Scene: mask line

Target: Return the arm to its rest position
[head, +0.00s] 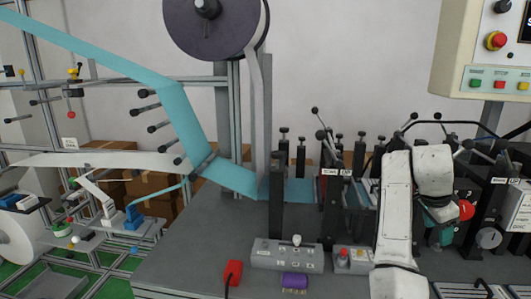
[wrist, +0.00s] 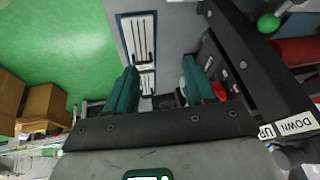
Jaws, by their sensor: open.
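My white arm (head: 393,215) rises at the right of the head view, in front of the machine line, and bends over at the top. Its gripper end (head: 440,218) hangs down beside a red knob, with teal fingers partly hidden. In the wrist view my gripper (wrist: 163,85) shows two teal fingers spread apart with nothing between them. Beyond the fingers are a grey panel with white slotted plates (wrist: 138,40) and dark machine parts.
A dark bar with a DOWN label (wrist: 296,125) is close at the right of the wrist view. A cream control panel (head: 463,50) hangs at upper right. Cardboard boxes (wrist: 45,105) stand left.

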